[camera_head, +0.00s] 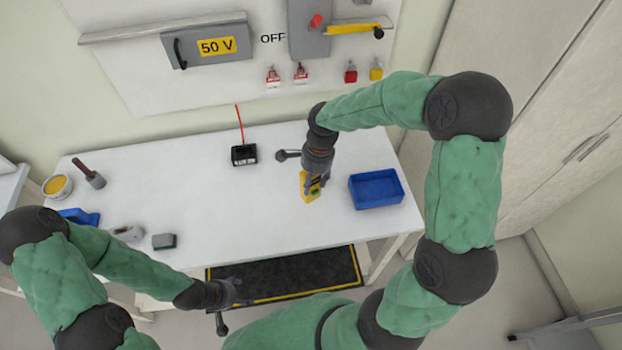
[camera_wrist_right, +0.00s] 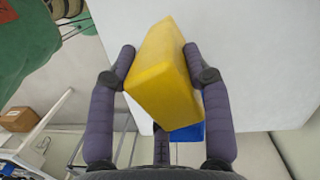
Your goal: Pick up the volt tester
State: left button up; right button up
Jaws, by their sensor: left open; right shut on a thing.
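The volt tester (camera_head: 311,188) is a yellow block with a dark and green face, seen over the white table in the head view. My right gripper (camera_head: 316,180) is shut on it from above. In the right wrist view the tester's plain yellow side (camera_wrist_right: 160,75) sits tilted between the two fingers of the right gripper (camera_wrist_right: 160,65). Whether it touches the table cannot be told. My left gripper (camera_head: 228,300) is open and empty, low in front of the table's front edge.
A blue bin (camera_head: 376,189) stands just right of the tester on the white table (camera_head: 220,200). A black box (camera_head: 244,155) with a red lead lies behind. A grey-green block (camera_head: 164,241), a hammer-like tool (camera_head: 90,174) and a yellow tub (camera_head: 57,186) are at left. The table's middle is clear.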

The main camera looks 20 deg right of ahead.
jog(key=s+a+r+p, duration=0.1)
jog(key=s+a+r, duration=0.1)
jog(key=s+r, duration=0.4)
jog(key=s, duration=0.3)
jog(key=shift+s+a, duration=0.15)
jog(key=shift+a, duration=0.1)
jog(key=shift+s+a+r, duration=0.1)
jog(key=shift+s+r, duration=0.1)
jog(key=shift+s, duration=0.25)
jog(key=shift+s+a+r, duration=0.1)
jog(key=shift+s+r, duration=0.05)
jog(key=shift+s, duration=0.25)
